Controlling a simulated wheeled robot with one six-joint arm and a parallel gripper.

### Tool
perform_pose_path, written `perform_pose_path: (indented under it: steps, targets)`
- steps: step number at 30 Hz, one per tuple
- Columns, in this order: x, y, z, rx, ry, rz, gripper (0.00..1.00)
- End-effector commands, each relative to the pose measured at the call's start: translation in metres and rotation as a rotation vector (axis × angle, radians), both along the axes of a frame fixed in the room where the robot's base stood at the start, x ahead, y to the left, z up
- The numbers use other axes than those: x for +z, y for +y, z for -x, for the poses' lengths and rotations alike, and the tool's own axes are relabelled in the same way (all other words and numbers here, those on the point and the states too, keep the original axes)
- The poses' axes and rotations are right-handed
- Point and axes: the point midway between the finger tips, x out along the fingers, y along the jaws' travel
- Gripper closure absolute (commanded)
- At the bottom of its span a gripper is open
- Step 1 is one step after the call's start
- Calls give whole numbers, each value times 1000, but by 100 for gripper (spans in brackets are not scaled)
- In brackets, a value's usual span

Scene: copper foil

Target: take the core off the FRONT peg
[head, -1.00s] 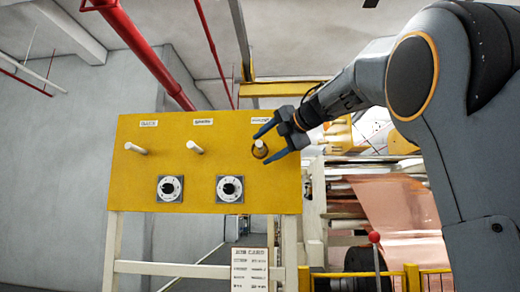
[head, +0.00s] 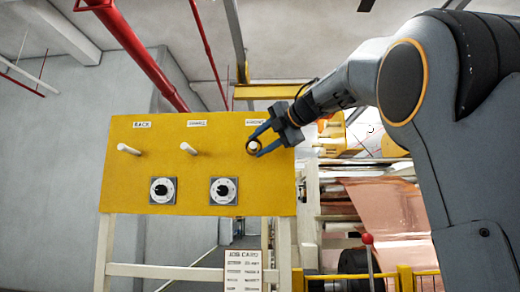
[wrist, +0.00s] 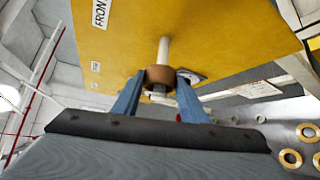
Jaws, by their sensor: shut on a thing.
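The yellow board (head: 170,165) carries three white pegs in a row. The front peg (wrist: 164,48), under the "FRONT" label (wrist: 100,12) in the wrist view, passes through a brown ring-shaped core (wrist: 159,78). My gripper (head: 260,146) is at this right-hand peg in the head view. In the wrist view its blue fingers (wrist: 158,88) are shut on the core, one on each side. The core is still around the peg, near its outer end. In the head view the core (head: 254,146) is small and partly covered by the fingers.
The back peg (head: 129,149) and the middle peg (head: 188,148) are bare. Two black-and-white dials (head: 164,190) sit below them. A job card (head: 241,268) hangs under the board. Copper foil (head: 385,205) and a yellow rail (head: 425,272) are at right.

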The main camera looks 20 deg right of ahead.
Motion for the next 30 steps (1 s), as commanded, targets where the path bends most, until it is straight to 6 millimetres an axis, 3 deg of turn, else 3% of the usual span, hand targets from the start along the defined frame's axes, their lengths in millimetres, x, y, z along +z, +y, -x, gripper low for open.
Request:
perform_pose_path:
  steps: [8, 21, 30]
  targets:
    - [-1, 16, 47, 1, -2, 0, 82]
    - [-2, 46, 140, 1, -1, 0, 82]
    - [0, 54, 165, 1, 1, -1, 82]
